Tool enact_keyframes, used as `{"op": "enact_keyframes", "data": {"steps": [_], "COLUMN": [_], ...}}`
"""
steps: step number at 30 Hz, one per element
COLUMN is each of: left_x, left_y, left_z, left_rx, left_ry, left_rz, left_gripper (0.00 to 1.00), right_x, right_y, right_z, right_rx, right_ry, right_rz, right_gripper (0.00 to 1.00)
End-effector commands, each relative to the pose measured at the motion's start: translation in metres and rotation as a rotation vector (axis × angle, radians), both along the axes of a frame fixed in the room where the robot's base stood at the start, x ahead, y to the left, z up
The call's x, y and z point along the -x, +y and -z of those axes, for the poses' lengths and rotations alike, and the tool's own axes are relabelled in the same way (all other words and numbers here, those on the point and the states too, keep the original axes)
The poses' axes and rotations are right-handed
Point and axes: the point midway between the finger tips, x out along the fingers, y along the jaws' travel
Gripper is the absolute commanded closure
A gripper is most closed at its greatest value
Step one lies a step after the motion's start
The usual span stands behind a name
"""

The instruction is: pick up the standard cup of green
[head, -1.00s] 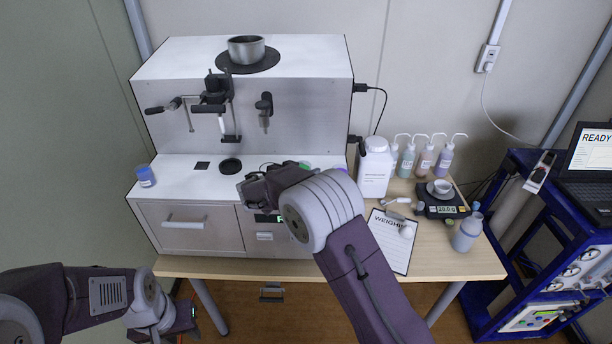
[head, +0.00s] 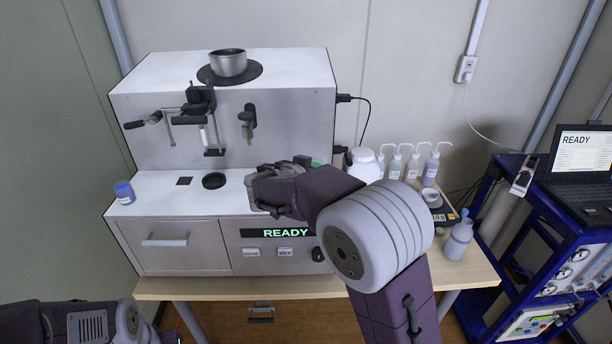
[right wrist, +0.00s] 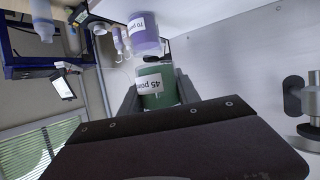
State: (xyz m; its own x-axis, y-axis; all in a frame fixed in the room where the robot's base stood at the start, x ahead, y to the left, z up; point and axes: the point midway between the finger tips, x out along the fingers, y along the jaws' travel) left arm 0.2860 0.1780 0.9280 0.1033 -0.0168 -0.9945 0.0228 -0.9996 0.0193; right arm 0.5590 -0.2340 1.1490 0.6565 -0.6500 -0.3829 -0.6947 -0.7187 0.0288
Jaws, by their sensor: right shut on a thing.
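The analyser (head: 170,260) shows READY. A blue cup (head: 124,192) stands at its left, and a metal bowl (head: 228,63) is on top. A white jar (head: 364,164), several wash bottles (head: 412,166) and a blue cart (head: 500,200) are to the right.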

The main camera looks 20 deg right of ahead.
Motion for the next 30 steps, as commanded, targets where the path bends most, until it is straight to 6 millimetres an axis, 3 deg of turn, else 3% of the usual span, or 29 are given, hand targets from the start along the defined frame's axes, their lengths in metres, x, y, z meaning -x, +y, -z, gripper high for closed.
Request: {"op": "enact_keyframes", "data": {"steps": [13, 30], "left_x": [0.0, 0.0], "left_y": [0.0, 0.0], "left_z": [0.01, 0.011], "left_rx": [0.0, 0.0], "left_ry": [0.0, 0.0], "left_rz": [0.0, 0.0], "left_gripper": [0.64, 0.64], "right_x": [0.024, 0.029], "right_y": [-0.022, -0.026], "right_z": [-0.019, -0.024], "right_rx": [0.0, 0.001], "right_ry": [-0.001, 0.0], "right_rz": [0.001, 0.0], "right_gripper": [1.0, 1.0]}}
